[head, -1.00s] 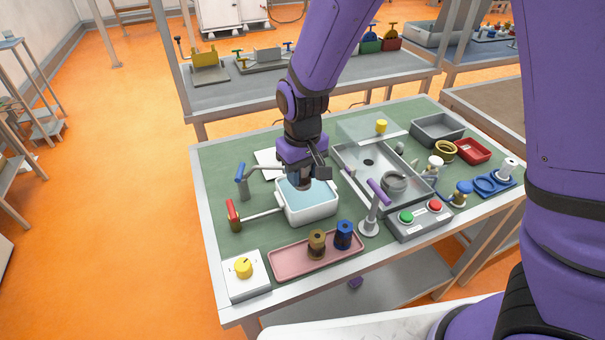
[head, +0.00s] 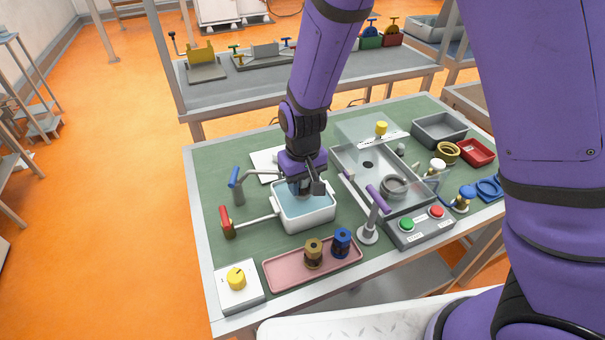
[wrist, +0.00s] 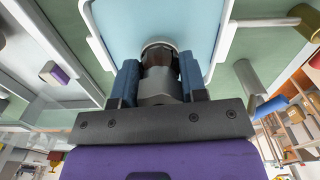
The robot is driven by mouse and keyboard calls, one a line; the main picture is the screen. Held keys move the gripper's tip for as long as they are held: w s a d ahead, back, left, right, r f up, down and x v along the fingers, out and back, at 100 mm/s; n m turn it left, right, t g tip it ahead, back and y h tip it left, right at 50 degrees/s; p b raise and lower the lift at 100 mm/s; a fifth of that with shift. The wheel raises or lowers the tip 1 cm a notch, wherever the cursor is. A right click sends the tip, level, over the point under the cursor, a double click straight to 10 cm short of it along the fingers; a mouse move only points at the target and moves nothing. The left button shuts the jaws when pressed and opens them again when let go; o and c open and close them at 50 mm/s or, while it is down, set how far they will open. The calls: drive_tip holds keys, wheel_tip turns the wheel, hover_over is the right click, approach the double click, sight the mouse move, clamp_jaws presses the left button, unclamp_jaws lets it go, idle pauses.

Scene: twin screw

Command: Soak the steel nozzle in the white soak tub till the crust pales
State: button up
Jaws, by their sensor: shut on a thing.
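The white soak tub (head: 306,221) holds pale blue liquid and stands on the green bench top. My gripper (head: 304,187) is over the tub, pointing down, its fingers close to the liquid. In the wrist view my gripper (wrist: 158,72) is shut on the steel nozzle (wrist: 158,84), a grey hex-sided piece between blue finger pads. The nozzle's far end shows dark, partly brownish, with a pale ring at its tip against the blue. How deep it sits in the liquid, and most of its crust, I cannot tell.
A pink tray (head: 285,278) with a brown and a blue spool-like piece lies in front. A red-handled valve (head: 226,221) and a blue-handled tap (head: 236,180) stand left of the tub.

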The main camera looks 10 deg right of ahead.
sight(302, 196)
drive_tip(key=shift+f, duration=2.4)
idle(1.5)
drive_tip(key=shift+r, duration=4.25)
